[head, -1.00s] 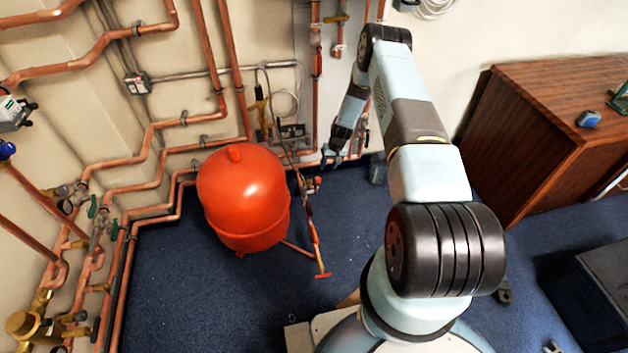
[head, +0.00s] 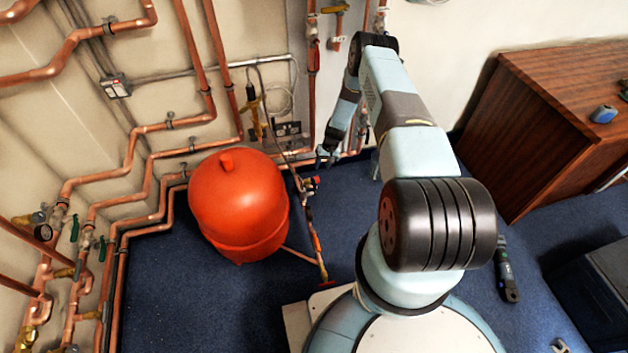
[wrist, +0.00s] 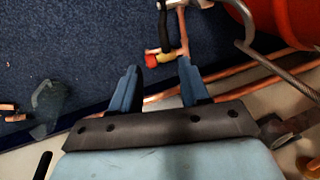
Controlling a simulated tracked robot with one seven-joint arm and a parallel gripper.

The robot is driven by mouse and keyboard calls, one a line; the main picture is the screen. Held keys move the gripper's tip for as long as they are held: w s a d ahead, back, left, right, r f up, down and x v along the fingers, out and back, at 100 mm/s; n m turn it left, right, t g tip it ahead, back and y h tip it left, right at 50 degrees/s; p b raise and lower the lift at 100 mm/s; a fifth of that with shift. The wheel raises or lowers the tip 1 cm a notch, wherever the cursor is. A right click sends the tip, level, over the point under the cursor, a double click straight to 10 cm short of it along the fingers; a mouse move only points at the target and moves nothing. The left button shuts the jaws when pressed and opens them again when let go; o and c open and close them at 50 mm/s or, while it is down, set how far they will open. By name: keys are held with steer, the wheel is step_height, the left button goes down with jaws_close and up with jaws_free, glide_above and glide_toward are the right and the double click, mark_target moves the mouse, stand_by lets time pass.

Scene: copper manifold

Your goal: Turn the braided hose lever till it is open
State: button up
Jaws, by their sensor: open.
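My gripper (head: 328,156) is open and empty, low by the wall, just right of the red vessel. In the wrist view its two blue fingers (wrist: 158,76) are apart with nothing between them. A grey braided hose (wrist: 273,65) curves at the right of the wrist view, clear of the fingers. A valve fitting (head: 311,184) with a red part stands beside the vessel, below my gripper in the head view. In the wrist view a red and yellow fitting (wrist: 158,60) with a black part lies beyond the fingertips. I cannot tell for certain which part is the hose lever.
The round red vessel (head: 238,205) stands left of my gripper. Copper pipes (head: 150,155) run along the wall and close behind the gripper. A wooden cabinet (head: 535,125) stands at the right. Blue carpet (head: 180,300) is open in front.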

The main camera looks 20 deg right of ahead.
mark_target(314, 183)
steer(key=x, duration=1.2)
steer(key=shift+a+f, duration=0.35)
jaws_close()
